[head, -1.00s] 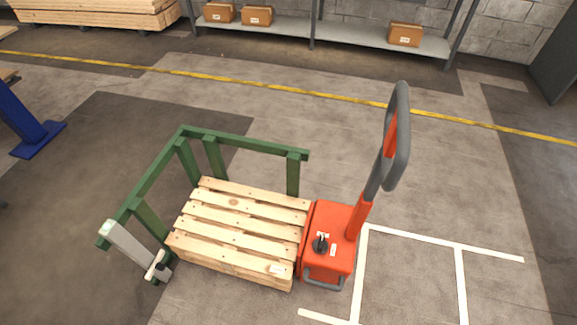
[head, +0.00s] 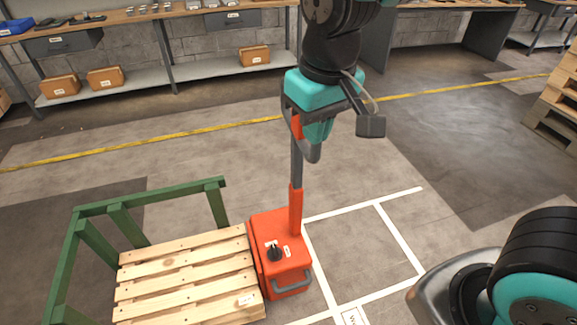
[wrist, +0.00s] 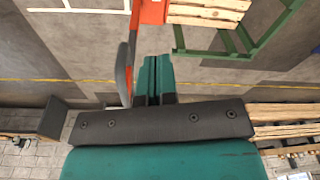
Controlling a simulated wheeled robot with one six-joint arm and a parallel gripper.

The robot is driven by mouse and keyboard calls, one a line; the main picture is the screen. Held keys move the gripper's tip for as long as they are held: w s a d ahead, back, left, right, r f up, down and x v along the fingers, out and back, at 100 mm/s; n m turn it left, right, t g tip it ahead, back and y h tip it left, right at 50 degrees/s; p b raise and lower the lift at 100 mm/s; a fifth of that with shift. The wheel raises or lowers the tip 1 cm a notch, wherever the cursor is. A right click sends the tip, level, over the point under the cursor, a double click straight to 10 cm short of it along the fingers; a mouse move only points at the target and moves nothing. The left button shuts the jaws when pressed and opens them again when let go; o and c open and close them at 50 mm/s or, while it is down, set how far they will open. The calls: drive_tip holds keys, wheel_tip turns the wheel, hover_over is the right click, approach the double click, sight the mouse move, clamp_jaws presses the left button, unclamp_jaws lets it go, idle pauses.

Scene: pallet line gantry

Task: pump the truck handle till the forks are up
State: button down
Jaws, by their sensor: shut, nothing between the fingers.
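The orange pallet truck (head: 281,270) stands at the right end of a wooden pallet (head: 190,272). Its handle (head: 296,165) rises nearly upright to a grey loop with an orange piece inside. My teal gripper (head: 318,132) is at the height of the loop and hides much of it. In the wrist view the fingers (wrist: 155,64) are shut together and empty. The handle loop (wrist: 124,76) is just left of them there; I cannot tell whether they touch. The forks are hidden under the pallet.
A green guard frame (head: 150,198) stands around the pallet's left and back. White floor lines (head: 362,212) mark open floor right of the truck. Shelving with cardboard boxes (head: 105,78) is along the back wall, and stacked pallets (head: 555,110) are at far right.

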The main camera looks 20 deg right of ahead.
drive_tip(key=w+a+f+m+t+h+b, duration=0.1)
drive_tip(key=w+a+f+m+h+b, duration=0.2)
drive_tip(key=w+f, duration=0.35)
drive_tip(key=w+a+f+m+t+h+b, duration=0.1)
drive_tip(key=w+a+f+m+h, duration=0.1)
drive_tip(key=w+f+m+h, duration=0.35)
drive_tip(key=w+d+f+n+y+p, duration=0.1)
drive_tip(key=w+d+f, duration=0.2)
drive_tip(key=d+f, duration=0.5)
drive_tip(key=shift+w+d+p, duration=0.15)
drive_tip(key=shift+d+p, duration=0.15)
drive_tip(key=shift+d, duration=0.15)
drive_tip(key=shift+a+n, duration=0.15)
drive_tip(key=shift+n, duration=0.1)
